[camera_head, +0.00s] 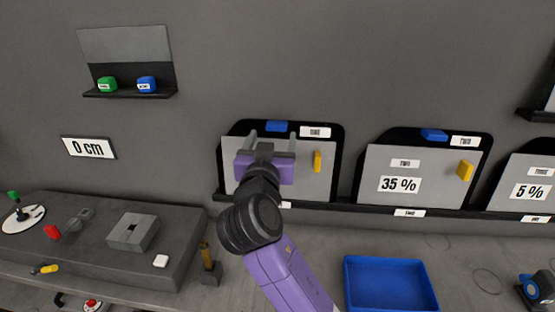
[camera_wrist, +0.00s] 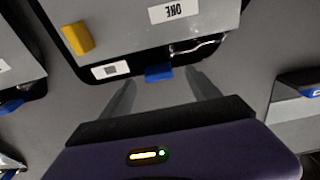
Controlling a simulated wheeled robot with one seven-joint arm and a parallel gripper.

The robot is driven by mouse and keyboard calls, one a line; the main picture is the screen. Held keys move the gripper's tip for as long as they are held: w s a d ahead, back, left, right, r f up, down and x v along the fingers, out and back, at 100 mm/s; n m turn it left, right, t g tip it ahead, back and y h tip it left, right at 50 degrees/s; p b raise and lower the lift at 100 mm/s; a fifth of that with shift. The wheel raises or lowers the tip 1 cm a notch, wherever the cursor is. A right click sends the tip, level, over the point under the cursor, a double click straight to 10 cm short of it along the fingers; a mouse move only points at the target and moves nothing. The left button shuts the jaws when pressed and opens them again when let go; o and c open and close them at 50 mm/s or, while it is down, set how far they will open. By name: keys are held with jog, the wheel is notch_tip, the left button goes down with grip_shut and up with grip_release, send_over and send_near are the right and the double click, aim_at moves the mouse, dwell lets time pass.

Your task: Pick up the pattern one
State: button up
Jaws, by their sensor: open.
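Pattern one is a grey plate (camera_head: 300,185) in a black holder on the wall, with a yellow handle (camera_head: 317,160). A "ONE" label (camera_head: 315,131) and a blue tab (camera_head: 276,126) are on the holder's top edge. My gripper (camera_head: 267,138) is open in front of the plate and hides part of its left and middle. In the wrist view the plate (camera_wrist: 130,25) appears upside down, with its yellow handle (camera_wrist: 77,38) at left. There the open fingers (camera_wrist: 161,80) point toward the holder's edge, with the blue tab (camera_wrist: 158,72) between them; nothing is held.
Pattern two (camera_head: 380,170), marked 35 %, hangs to the right, then another plate marked 5 % (camera_head: 528,192). A blue tray (camera_head: 390,285) sits below on the counter. A grey raised bench (camera_head: 180,240) with small items is at left. A shelf (camera_head: 130,93) holds green and blue blocks.

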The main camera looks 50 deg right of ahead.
aim_at(276, 131)
jog(key=p+x, duration=0.2)
jog(key=x, duration=0.3)
jog(key=shift+d, duration=0.15)
jog(key=shift+f, duration=0.1)
jog(key=shift+s, duration=0.1)
grip_shut()
